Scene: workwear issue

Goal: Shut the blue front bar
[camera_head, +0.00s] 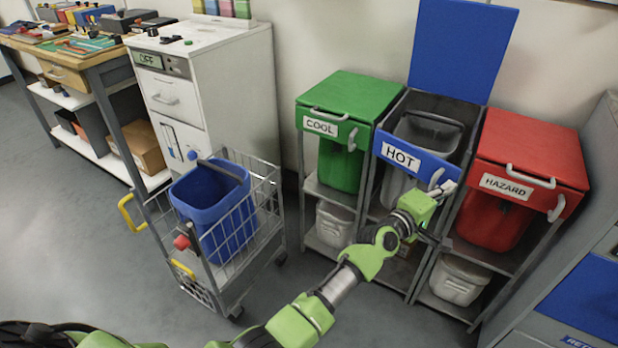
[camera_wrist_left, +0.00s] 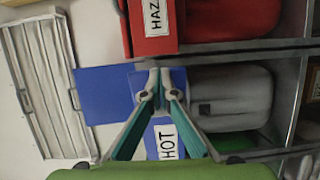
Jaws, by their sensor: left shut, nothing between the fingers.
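The blue front bar (camera_head: 433,166) with the HOT label runs across the front of the middle bin stand, below the raised blue lid (camera_head: 462,45). It also shows in the left wrist view (camera_wrist_left: 152,143), with HOT on a white label beside the fingers. My left gripper (camera_head: 447,187) is at the right end of the bar, near its handle, with its fingers shut and empty. In the wrist view its teal fingertips (camera_wrist_left: 160,74) meet in front of blue surface; I cannot tell whether they touch it. My right gripper is not in view.
The green COOL bin unit (camera_head: 345,98) is left of the middle stand and the red HAZARD unit (camera_head: 530,145) is close on the right; both lids are down. A wire cart (camera_head: 262,212) with a blue bucket (camera_head: 205,195) stands left. Floor in front is open.

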